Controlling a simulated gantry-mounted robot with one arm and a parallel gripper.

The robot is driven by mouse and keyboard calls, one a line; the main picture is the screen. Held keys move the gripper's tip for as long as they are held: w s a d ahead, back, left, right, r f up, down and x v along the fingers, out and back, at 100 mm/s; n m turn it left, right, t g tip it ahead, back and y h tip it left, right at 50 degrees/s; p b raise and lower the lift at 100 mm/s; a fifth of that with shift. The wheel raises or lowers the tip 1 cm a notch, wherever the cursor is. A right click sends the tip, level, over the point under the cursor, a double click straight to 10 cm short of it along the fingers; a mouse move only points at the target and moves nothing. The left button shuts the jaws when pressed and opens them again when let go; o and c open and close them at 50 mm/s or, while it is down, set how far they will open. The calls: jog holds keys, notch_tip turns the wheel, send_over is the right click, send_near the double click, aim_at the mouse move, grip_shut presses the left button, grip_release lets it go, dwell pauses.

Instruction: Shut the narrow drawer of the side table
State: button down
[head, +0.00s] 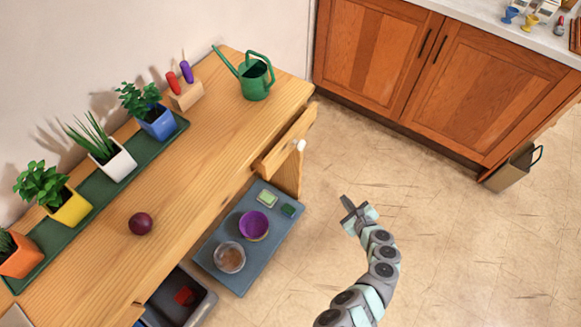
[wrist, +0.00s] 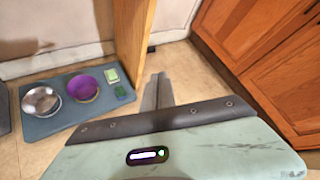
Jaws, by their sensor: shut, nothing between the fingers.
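The side table (head: 185,140) is a long wooden table against the wall. Its narrow drawer (head: 287,142), with a white knob (head: 300,146), stands partly pulled out at the far right end; a gap shows behind its front. My gripper (head: 352,208) is shut and empty, over the floor to the lower right of the drawer, apart from it. I cannot make out the drawer in the wrist view.
Potted plants, a dark red ball (head: 140,223) and a green watering can (head: 255,78) stand on the tabletop. Wooden cabinets (head: 420,70) are behind. The floor before the drawer is clear.

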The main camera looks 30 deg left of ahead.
jog(key=s+a+r+g+y, duration=0.25)
jog(key=a+r+y, duration=0.2)
jog(key=r, duration=0.55)
jog(key=n+g+y, duration=0.2)
jog(key=g+y, duration=0.2)
jog(key=y, duration=0.1)
send_near(275, 163)
jog(key=shift+t, duration=0.25)
jog(key=a, duration=0.1)
jog(key=a+b, duration=0.1)
jog(key=a, duration=0.1)
jog(key=a+b, duration=0.1)
jog(key=a, duration=0.1)
jog(key=shift+w+a+f, duration=0.25)
jog(key=shift+w+f, duration=0.1)
jog(key=shift+f, duration=0.05)
jog(key=shift+a+r, duration=0.1)
jog(key=shift+a, duration=0.55)
jog(key=shift+w, duration=0.1)
